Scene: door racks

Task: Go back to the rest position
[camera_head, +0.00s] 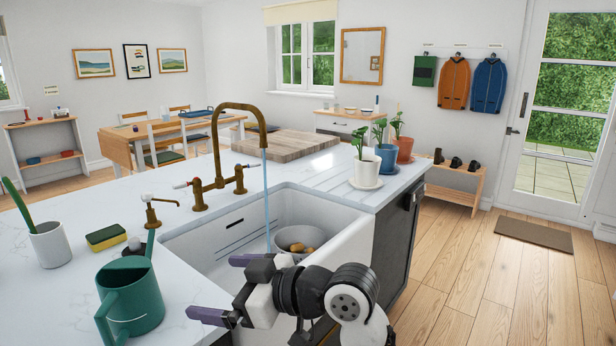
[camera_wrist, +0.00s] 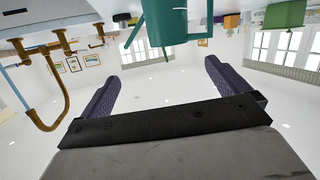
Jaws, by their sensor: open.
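My gripper (camera_head: 228,288) is open and empty in the head view, above the front edge of the counter by the sink. Its two purple-grey fingers stand wide apart, and they also show in the wrist view (camera_wrist: 160,88) with nothing between them. The green watering can (camera_head: 131,300) stands on the counter to the left of my gripper. It also shows upside down at the top of the wrist view (camera_wrist: 166,22), beyond the fingers. I cannot see any contact between the gripper and the can.
A white sink (camera_head: 205,255) holds a grey bowl (camera_head: 290,236) with yellowish items. Water runs from the brass faucet (camera_head: 216,140). A sponge (camera_head: 107,237), a white cup (camera_head: 49,245) and potted plants (camera_head: 366,170) stand on the counter. The wooden floor (camera_head: 480,270) at right is clear.

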